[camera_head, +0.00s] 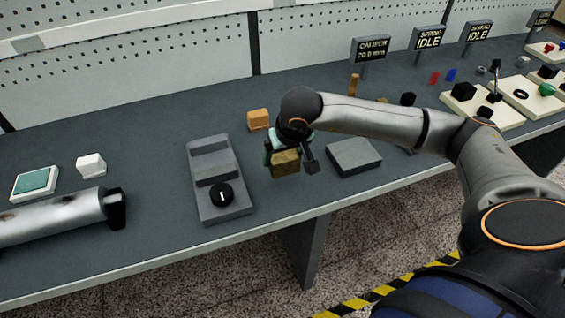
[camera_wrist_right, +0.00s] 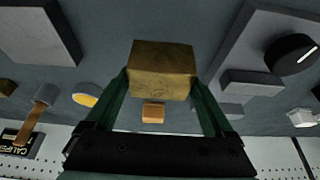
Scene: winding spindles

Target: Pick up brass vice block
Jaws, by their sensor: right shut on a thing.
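The brass vice block (camera_head: 285,163) is a dull gold block near the middle of the bench in the head view. My right gripper (camera_head: 287,158) reaches down over it and is shut on it. In the right wrist view the block (camera_wrist_right: 162,68) sits between the two green fingers of the gripper (camera_wrist_right: 163,88). I cannot tell whether the block touches the bench top. My left arm comes in from the left and ends in a dark part (camera_head: 115,208); its fingers cannot be made out.
A grey fixture with a black knob (camera_head: 221,194) stands left of the block, and a grey slab (camera_head: 353,156) lies to its right. An orange block (camera_head: 258,119) sits behind. A white cube (camera_head: 91,165) and green-topped pad (camera_head: 36,181) are at the left. Signs stand at the back.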

